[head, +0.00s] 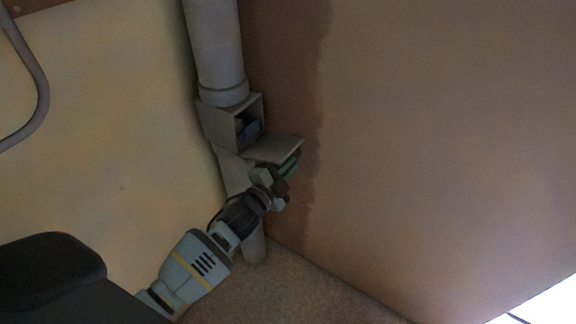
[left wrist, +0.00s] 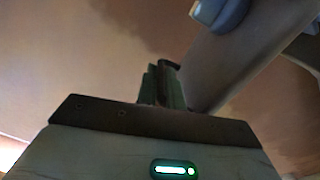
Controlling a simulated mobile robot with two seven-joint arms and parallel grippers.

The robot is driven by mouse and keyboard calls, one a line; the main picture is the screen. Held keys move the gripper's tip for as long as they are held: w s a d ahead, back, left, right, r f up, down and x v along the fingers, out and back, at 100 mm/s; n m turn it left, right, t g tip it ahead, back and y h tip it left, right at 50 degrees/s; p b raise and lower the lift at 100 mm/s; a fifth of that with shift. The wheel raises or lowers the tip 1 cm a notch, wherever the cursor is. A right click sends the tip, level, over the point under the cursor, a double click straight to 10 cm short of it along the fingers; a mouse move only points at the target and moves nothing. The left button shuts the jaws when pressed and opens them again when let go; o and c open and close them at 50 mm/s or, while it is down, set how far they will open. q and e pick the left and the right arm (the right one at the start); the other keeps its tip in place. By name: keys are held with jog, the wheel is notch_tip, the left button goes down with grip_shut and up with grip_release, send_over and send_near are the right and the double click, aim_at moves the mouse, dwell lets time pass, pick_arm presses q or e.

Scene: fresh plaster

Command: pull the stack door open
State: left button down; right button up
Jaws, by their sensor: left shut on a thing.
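The grey stack (head: 215,50) is a vertical pipe in the corner with a box-shaped housing (head: 212,123) partway down. The stack door (head: 275,149) is a flat grey flap standing out from the lower edge of the housing, so the opening shows. In the left wrist view the door seems to be the broad pale panel (left wrist: 245,60). My left gripper (head: 289,164) is at the door's outer edge, shut on part of it; the fingers (left wrist: 165,85) hide the held part. My right gripper is not in view.
A brown wall (head: 430,130) with a darker damp strip stands close on the right, a yellowish wall (head: 110,110) on the left. A grey curved tube (head: 40,85) is at upper left. Speckled floor (head: 280,290) below looks clear.

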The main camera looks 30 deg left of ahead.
pick_arm(q)
jog(key=c, duration=1.8)
grip_release()
